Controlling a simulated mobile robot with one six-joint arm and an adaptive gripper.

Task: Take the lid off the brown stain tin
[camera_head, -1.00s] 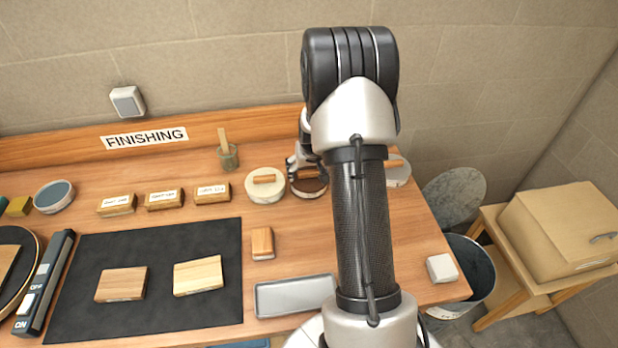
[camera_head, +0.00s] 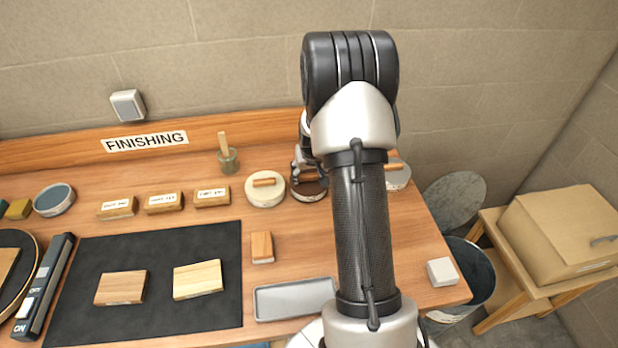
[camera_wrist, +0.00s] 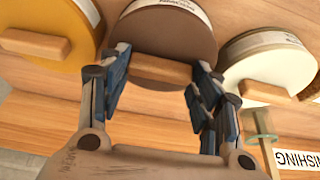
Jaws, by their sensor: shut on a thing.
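The brown stain tin (camera_head: 309,190) stands at the back of the bench, partly covered by my arm in the head view. In the wrist view its dark brown lid (camera_wrist: 165,35) fills the top middle and has a wooden bar handle (camera_wrist: 153,70). My gripper (camera_wrist: 155,85) is shut on this handle, with a blue-grey finger at each end of the bar. It also shows small beside the arm in the head view. I cannot tell whether the lid is raised from the tin; the rim is mostly out of sight.
A white tin (camera_head: 266,189) stands close on one side of the brown tin, and a yellow tin (camera_wrist: 45,25) close on the other. A glass jar with a brush (camera_head: 228,158) stands behind. Labelled wooden blocks (camera_head: 164,202) and a grey tray (camera_head: 293,299) lie on the bench.

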